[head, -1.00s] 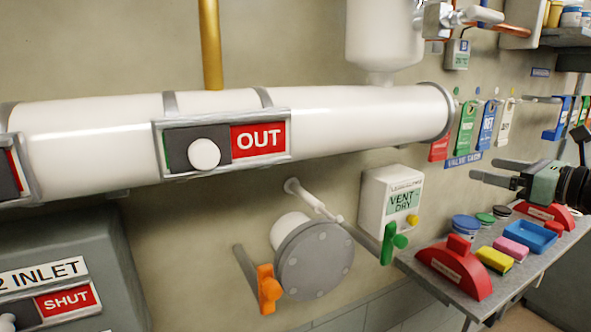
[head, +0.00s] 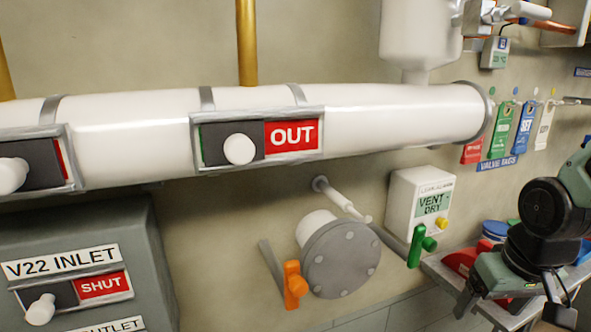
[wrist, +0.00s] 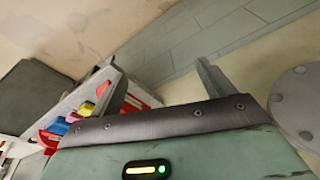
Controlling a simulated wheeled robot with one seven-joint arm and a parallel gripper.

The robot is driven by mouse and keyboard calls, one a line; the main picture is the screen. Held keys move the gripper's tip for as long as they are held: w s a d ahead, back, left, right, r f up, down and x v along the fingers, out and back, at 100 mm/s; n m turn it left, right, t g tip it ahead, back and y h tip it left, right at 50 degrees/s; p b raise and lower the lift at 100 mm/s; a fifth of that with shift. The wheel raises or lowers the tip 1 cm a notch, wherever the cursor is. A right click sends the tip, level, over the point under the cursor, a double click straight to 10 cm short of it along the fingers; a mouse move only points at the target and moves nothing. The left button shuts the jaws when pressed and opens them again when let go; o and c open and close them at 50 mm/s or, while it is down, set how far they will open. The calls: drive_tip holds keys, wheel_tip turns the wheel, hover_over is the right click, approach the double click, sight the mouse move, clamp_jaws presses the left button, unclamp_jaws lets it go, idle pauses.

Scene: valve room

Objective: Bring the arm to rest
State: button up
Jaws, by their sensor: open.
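My gripper (head: 508,306) hangs at the lower right of the head view, in front of the shelf, with its fingers pointing down. In the wrist view its two fingers (wrist: 162,85) stand well apart with nothing between them. It is open and empty. My dark and grey-green arm links fold above it at the right edge. The gripper overlaps the shelf items in the picture; I cannot tell its exact distance from them.
A white pipe (head: 390,116) runs above.

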drive_tip(key=s+a+n+g, duration=0.1)
drive_tip(key=s+a+n, duration=0.3)
drive_tip(key=a, duration=0.5)
drive_tip(key=s+a+r+n+g, duration=0.1)
drive_tip(key=s+a+n, duration=0.3)
drive_tip(key=s+a, duration=0.5)
drive_tip(key=shift+s+a+r+g+y+b, duration=0.15)
drive_tip(key=shift+r+g+y+b, duration=0.15)
idle(0.9)
